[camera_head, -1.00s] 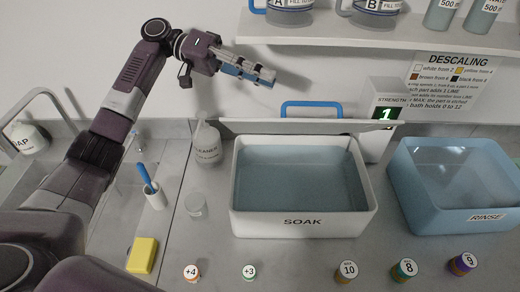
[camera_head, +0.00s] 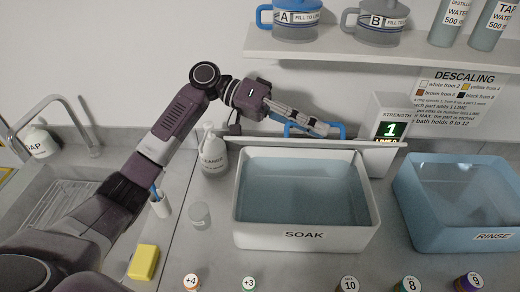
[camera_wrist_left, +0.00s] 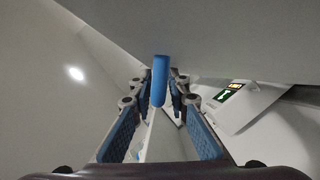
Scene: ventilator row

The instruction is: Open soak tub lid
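The white soak tub (camera_head: 305,236) stands on the counter, uncovered, with blue-grey liquid inside. Its lid (camera_head: 350,144) stands raised along the tub's back edge and shows nearly edge-on. The blue handle (camera_head: 337,130) is behind the lid's top edge, partly hidden by my left gripper. My left gripper (camera_head: 318,129) is at the handle, pointing right and slightly down. In the left wrist view the blue handle (camera_wrist_left: 159,80) lies between the two fingers, with gaps visible on both sides, so the gripper is open. My right gripper is not in view.
A spray bottle (camera_head: 213,152) and a clear cup (camera_head: 200,215) stand left of the tub. The strength display (camera_head: 390,130) reads 1, behind right. The blue rinse tub (camera_head: 490,237) is at right. A shelf (camera_head: 380,48) with jugs overhangs. Small numbered pots line the front.

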